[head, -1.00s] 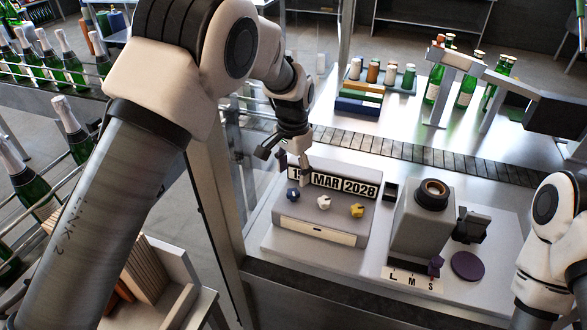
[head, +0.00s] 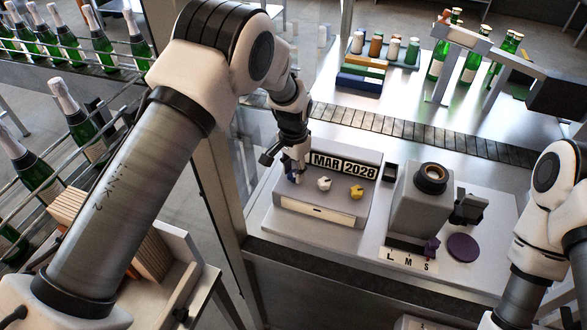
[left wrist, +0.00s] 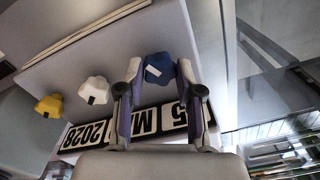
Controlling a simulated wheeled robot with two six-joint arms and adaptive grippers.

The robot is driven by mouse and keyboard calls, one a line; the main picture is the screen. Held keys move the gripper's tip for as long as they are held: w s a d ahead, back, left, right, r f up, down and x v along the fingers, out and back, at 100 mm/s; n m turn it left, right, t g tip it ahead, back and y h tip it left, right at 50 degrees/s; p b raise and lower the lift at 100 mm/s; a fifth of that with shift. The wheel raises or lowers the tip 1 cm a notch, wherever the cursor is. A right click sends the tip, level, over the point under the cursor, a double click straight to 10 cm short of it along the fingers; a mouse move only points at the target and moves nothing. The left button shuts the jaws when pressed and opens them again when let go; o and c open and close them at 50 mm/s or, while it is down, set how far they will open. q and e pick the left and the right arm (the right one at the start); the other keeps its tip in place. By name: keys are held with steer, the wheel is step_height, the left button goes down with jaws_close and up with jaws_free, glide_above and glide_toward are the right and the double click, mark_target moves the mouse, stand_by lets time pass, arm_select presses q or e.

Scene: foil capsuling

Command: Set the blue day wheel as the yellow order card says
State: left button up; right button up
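The blue day wheel (left wrist: 158,68) is a lobed knob with a white mark on the front of the grey date stamper (head: 330,215). In the left wrist view it sits between the two fingers of my left gripper (left wrist: 158,78). The fingers are apart, with a narrow gap on each side of the wheel. In the head view my left gripper (head: 291,172) covers most of the wheel. The date plates read MAR (head: 326,161) and 2028 (head: 360,169). The day plate (left wrist: 174,113) shows a 5, its other part hidden by a finger. I cannot make out a yellow order card.
A white wheel (head: 324,184) and a yellow wheel (head: 357,191) sit right of the blue one. Further right stand a grey machine (head: 420,205) with an L M S selector (head: 409,259) and a purple disc (head: 463,247). A conveyor (head: 400,128) runs behind.

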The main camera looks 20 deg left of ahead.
arm_select(q)
steer(key=shift+n, duration=0.5)
steer(key=n+b, duration=0.1)
steer(key=n, duration=0.1)
steer(key=shift+f+n+b, duration=0.15)
steer(key=shift+n+b, duration=0.15)
steer(key=shift+b, duration=0.05)
steer(key=n+b, duration=0.1)
steer(key=n, duration=0.4)
steer(key=shift+s+n+b, duration=0.1)
steer(key=shift+n+b, duration=0.2)
steer(key=n+b, duration=0.1)
steer(key=n, duration=0.9)
steer(key=shift+n, duration=0.3)
steer(key=o, duration=1.2)
steer(key=shift+c, duration=0.2)
